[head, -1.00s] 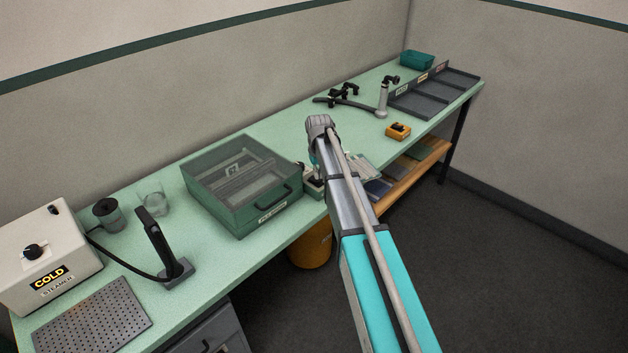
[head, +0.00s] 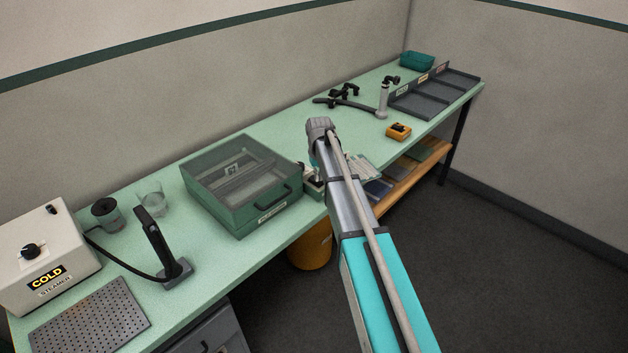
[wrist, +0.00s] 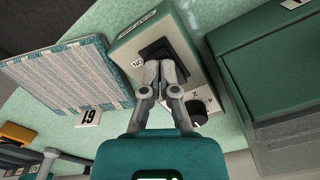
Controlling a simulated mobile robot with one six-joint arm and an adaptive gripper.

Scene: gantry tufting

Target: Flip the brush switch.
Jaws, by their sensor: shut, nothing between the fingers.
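The brush switch (wrist: 176,45) is a black rocker on a pale control box (wrist: 128,50) in the wrist view. An ON label sits beside the rocker, and a black dial (wrist: 197,110) with numbers is on the same box. My gripper (wrist: 160,68) is shut and empty, with its fingertips over the near part of the rocker. I cannot tell whether they touch it, and they hide part of it. In the head view, the box (head: 312,180) shows only in part behind my arm, and my fingers are hidden.
The green lidded case (head: 240,185) stands close beside the control box. An orange block (head: 398,131) and dark trays (head: 435,92) are farther along the bench.

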